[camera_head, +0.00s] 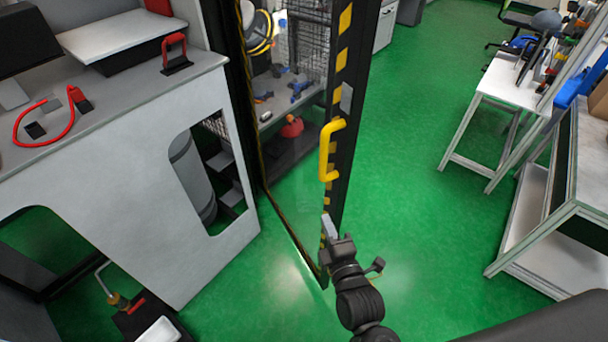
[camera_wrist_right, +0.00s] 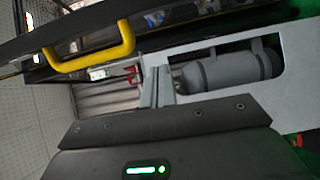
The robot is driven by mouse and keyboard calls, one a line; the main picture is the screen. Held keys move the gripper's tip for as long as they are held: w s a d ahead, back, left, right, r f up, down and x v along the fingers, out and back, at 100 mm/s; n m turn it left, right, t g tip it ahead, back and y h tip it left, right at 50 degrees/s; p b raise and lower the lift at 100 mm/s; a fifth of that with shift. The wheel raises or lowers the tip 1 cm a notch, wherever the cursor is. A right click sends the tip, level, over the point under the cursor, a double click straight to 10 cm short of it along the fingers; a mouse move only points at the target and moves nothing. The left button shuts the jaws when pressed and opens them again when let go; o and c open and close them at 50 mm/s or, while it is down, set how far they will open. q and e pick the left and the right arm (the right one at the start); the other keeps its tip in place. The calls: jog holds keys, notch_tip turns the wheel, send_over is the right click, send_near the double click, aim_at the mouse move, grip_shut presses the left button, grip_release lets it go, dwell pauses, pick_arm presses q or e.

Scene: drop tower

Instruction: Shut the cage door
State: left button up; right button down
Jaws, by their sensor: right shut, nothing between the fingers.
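The cage door (camera_head: 341,95) is a clear panel in a black frame with yellow stripes, and it stands ajar, its lower edge slanting towards me. Its yellow handle (camera_head: 328,150) is on the near upright, and the handle also shows in the right wrist view (camera_wrist_right: 92,62). My right gripper (camera_head: 329,226) is shut and empty. It is just below the handle, close to the door's near edge; whether it touches the door I cannot tell. Its fingers (camera_wrist_right: 158,82) point past the handle in the wrist view. My left gripper is not in view.
A grey bench (camera_head: 140,115) with red-handled items stands left of the door. Inside the cage a shelf (camera_head: 285,100) holds tools. White tables (camera_head: 515,80) stand at the right. The green floor (camera_head: 425,215) between the door and the tables is clear.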

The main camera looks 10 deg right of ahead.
aim_at(329, 187)
jog(key=w+d+p, duration=0.1)
jog(key=w, duration=0.2)
jog(key=w+d+p, duration=0.1)
jog(key=w, duration=0.3)
jog(key=w+d+p, duration=0.1)
jog(key=w+p, duration=0.1)
jog(key=w, duration=0.2)
jog(key=shift+r, duration=0.3)
jog(key=shift+w+d+f, duration=0.1)
jog(key=shift+w, duration=0.05)
